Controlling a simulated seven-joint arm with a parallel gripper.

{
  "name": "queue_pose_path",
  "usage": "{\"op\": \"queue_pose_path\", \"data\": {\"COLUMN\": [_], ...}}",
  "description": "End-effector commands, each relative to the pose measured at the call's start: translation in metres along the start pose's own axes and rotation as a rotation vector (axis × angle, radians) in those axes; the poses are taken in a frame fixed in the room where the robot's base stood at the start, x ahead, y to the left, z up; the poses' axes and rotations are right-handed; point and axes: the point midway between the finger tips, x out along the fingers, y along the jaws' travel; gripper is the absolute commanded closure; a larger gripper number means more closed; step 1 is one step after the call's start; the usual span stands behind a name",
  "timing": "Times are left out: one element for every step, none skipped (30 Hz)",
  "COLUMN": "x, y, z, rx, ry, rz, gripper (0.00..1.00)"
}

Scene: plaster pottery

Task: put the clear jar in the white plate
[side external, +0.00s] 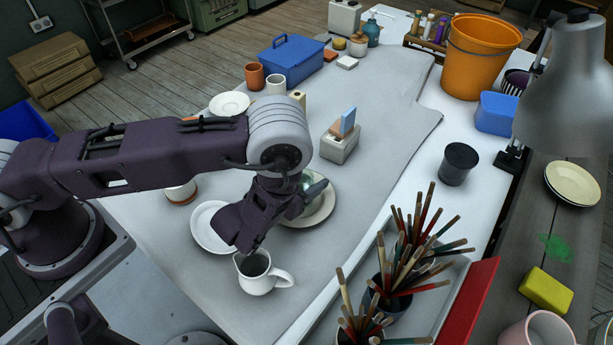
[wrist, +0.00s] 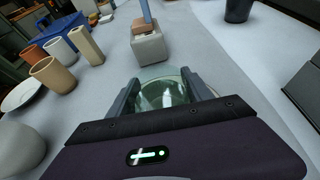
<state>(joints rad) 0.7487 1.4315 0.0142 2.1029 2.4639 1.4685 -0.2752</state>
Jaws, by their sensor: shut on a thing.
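The clear jar (wrist: 162,94) is a greenish, see-through vessel between my two fingers in the wrist view. My gripper (wrist: 163,98) is shut on it. In the side view my gripper (side external: 312,186) and the jar (side external: 307,179) are over a pale plate (side external: 325,211) on the grey board. I cannot tell whether the jar touches that plate. A white plate (side external: 205,236) lies just left of it, partly hidden by my wrist. Another small white plate (side external: 229,103) lies farther back, beyond my arm.
A white pitcher (side external: 262,282) stands near my wrist. A grey block with a blue piece (side external: 340,142) is behind the jar. Brushes in pots (side external: 405,265) stand at front right. Cups (side external: 254,76) and a blue toolbox (side external: 291,58) are at the back. The board's right side is clear.

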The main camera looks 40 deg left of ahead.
Motion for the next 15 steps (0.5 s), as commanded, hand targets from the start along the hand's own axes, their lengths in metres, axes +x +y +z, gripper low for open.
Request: {"op": "queue_pose_path", "data": {"x": [0.0002,0.0002,0.0001,0.0001,0.0001,0.0001,0.0001,0.0001,0.0001,0.0001,0.0001,0.0,-0.0002,-0.0007,-0.0033], "y": [0.0001,0.0001,0.0001,0.0001,0.0001,0.0001,0.0001,0.0001,0.0001,0.0001,0.0001,0.0001,0.0,0.0,-0.0001], "z": [-0.0008,-0.0006,-0.0005,-0.0004,-0.0004,-0.0004,-0.0003,-0.0003,-0.0003,-0.0003,-0.0003,-0.0001,0.0006,0.002,0.0024], "rx": [0.0,0.0,0.0,0.0,0.0,0.0,0.0,0.0,0.0,0.0,0.0,0.0,0.0,0.0,0.0], "ry": [0.0,0.0,0.0,0.0,0.0,0.0,0.0,0.0,0.0,0.0,0.0,0.0,0.0,-0.001,0.001], "rz": [0.0,0.0,0.0,0.0,0.0,0.0,0.0,0.0,0.0,0.0,0.0,0.0,0.0,0.0,0.0], "gripper": [0.38,0.32,0.24,0.2,0.2,0.2,0.2,0.2,0.2,0.2,0.2,0.2,0.2,0.2,0.2]}}
